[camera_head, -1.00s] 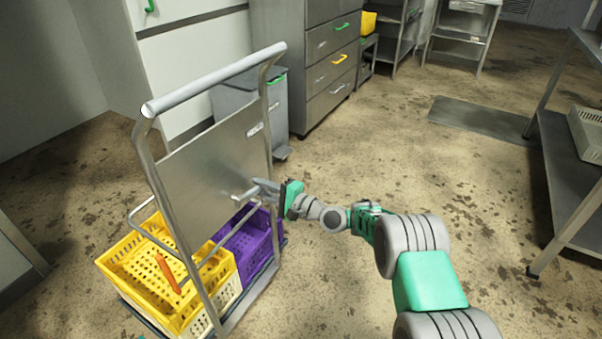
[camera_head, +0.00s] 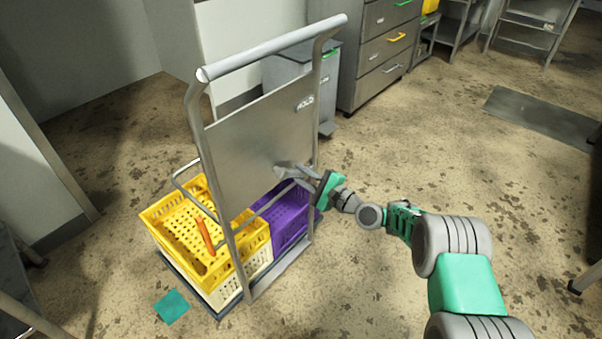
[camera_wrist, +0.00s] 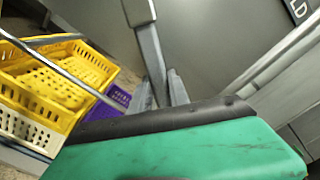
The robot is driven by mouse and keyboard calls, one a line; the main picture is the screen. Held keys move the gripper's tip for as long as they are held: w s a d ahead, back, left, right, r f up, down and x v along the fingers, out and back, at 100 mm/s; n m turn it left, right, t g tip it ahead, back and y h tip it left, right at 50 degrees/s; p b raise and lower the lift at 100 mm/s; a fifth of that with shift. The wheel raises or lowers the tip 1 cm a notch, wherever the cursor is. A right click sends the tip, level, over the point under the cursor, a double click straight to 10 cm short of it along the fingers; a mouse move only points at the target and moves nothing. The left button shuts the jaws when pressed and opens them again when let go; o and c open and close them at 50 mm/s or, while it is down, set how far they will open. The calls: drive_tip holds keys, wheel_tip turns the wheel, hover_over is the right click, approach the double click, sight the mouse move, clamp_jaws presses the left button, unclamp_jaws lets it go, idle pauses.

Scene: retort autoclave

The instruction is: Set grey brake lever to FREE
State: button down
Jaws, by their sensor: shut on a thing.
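The trolley's upright grey panel (camera_head: 245,150) stands in the middle of the head view, under a tubular push handle (camera_head: 275,47). The grey brake lever (camera_wrist: 148,50) shows in the wrist view as a bar running down from its wider pivot end to between my fingertips. In the head view it is small and partly hidden by my gripper (camera_head: 293,173), low on the panel's right half. My gripper (camera_wrist: 161,90) is shut on the lever. A HOLD label (camera_head: 305,103) is on the panel above my gripper; part of it shows in the wrist view (camera_wrist: 299,9).
A yellow crate (camera_head: 160,215) on a cream crate (camera_head: 262,262) and a purple crate (camera_head: 290,228) sit on the trolley behind the panel. An orange object (camera_head: 206,236) lies at the yellow crate. A drawer cabinet (camera_head: 385,45) stands behind. The floor right of the trolley is clear.

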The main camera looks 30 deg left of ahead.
drive_tip(key=shift+s+f, duration=0.1)
drive_tip(key=c, duration=1.2)
unclamp_jaws()
drive_tip(key=shift+c, duration=0.2)
drive_tip(key=p+v, duration=0.1)
drive_tip(key=v, duration=0.7)
drive_tip(key=shift+p, duration=0.4)
